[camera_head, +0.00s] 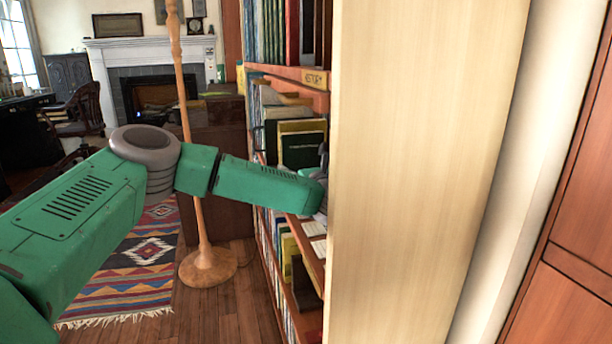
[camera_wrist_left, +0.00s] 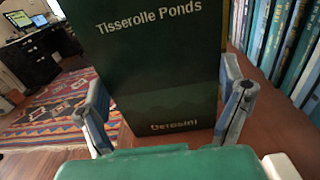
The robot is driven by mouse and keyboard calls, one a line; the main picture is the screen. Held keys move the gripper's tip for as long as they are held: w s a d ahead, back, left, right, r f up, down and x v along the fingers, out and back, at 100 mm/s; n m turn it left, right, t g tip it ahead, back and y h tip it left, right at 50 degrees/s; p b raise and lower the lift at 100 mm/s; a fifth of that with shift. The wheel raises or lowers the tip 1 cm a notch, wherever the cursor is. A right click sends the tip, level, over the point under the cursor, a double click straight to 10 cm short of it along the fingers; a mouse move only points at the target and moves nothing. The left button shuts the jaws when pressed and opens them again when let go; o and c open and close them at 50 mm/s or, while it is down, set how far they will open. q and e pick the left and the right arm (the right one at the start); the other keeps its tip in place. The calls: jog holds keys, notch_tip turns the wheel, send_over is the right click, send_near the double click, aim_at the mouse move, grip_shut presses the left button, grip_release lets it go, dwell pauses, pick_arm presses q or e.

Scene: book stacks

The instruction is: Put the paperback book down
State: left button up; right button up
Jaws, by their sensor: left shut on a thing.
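The paperback book (camera_wrist_left: 160,60) is dark green with pale lettering reading "Tisserolle Ponds". In the left wrist view it stands upright between the two grey-blue fingers of my left gripper (camera_wrist_left: 165,88), which is shut on it. A reddish-brown shelf board (camera_wrist_left: 275,140) lies under and to the right of the book; whether the book's lower edge touches it cannot be told. In the head view my left gripper (camera_head: 321,188) reaches into the bookcase and is partly hidden by its pale side panel (camera_head: 420,170). My right gripper is not in view.
A row of upright books (camera_wrist_left: 285,40) stands right of the held book. A wooden pole stand (camera_head: 207,265) rises behind my left arm, near a patterned rug (camera_head: 135,265).

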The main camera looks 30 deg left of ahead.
pick_arm(q)
jog(key=shift+w+d, duration=0.15)
jog(key=shift+d, duration=0.2)
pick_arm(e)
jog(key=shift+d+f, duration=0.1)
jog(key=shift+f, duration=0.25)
pick_arm(q)
jog(key=o, duration=1.4)
jog(key=shift+f, duration=0.1)
jog(key=shift+a, duration=0.1)
jog(key=p+v, duration=0.1)
jog(key=v, duration=0.2)
jog(key=p+v, duration=0.1)
jog(key=v, duration=0.2)
jog(key=shift+d+r, duration=0.2)
jog(key=shift+s+d, duration=0.35)
jog(key=shift+s, duration=0.15)
jog(key=shift+f, duration=0.1)
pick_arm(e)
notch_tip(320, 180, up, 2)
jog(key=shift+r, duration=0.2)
